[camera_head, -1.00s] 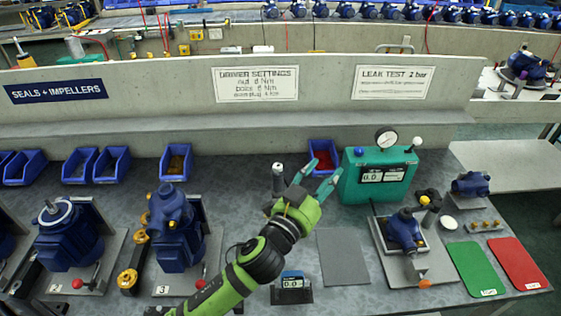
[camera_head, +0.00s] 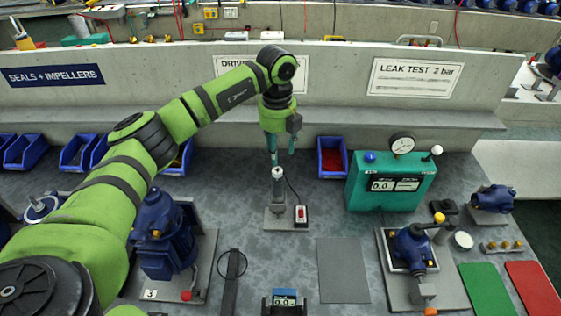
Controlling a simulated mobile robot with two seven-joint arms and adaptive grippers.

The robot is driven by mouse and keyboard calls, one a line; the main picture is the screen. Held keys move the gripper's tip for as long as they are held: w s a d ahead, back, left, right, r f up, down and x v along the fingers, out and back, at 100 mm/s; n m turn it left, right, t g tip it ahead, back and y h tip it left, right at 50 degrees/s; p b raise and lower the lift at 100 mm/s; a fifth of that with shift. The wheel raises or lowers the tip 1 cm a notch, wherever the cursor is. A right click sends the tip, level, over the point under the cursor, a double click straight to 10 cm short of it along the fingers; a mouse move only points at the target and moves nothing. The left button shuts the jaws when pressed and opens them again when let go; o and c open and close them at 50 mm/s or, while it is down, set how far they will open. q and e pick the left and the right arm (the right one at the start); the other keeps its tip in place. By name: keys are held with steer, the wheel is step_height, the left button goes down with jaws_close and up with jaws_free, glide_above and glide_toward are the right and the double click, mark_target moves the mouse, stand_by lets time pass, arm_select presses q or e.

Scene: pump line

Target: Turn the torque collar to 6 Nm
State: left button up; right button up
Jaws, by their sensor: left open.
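A grey upright driver (camera_head: 277,188) with a lighter top stands in a stand on a grey base plate (camera_head: 279,222), in the middle of the bench. Its collar markings are too small to read. My left gripper (camera_head: 282,155) points down with fingers open just above the driver's top; whether a finger touches it I cannot tell. A small blue-topped meter (camera_head: 286,299) at the front edge reads about 0.0. The driver settings sign (camera_head: 228,65) on the wall is mostly hidden by my left arm. My right gripper is not in view.
A red-buttoned box (camera_head: 301,215) sits right beside the driver. A blue bin of red parts (camera_head: 332,158) and the green leak tester (camera_head: 390,185) stand behind right. A pump (camera_head: 165,240) stands left, another (camera_head: 412,248) right. The grey mat (camera_head: 342,270) is bare.

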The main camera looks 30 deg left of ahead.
mark_target(277, 170)
arm_select(q)
steer(key=shift+s+a+f, duration=0.15)
steer(key=shift+a+f, duration=0.05)
steer(key=shift+f, duration=0.05)
step_height(277, 170, down, 6)
steer(key=p, duration=0.2)
steer(key=shift+d+r+p, duration=0.1)
steer(key=shift+r+p, duration=0.05)
steer(key=shift+p, duration=0.15)
steer(key=shift+f, duration=0.25)
jaws_close()
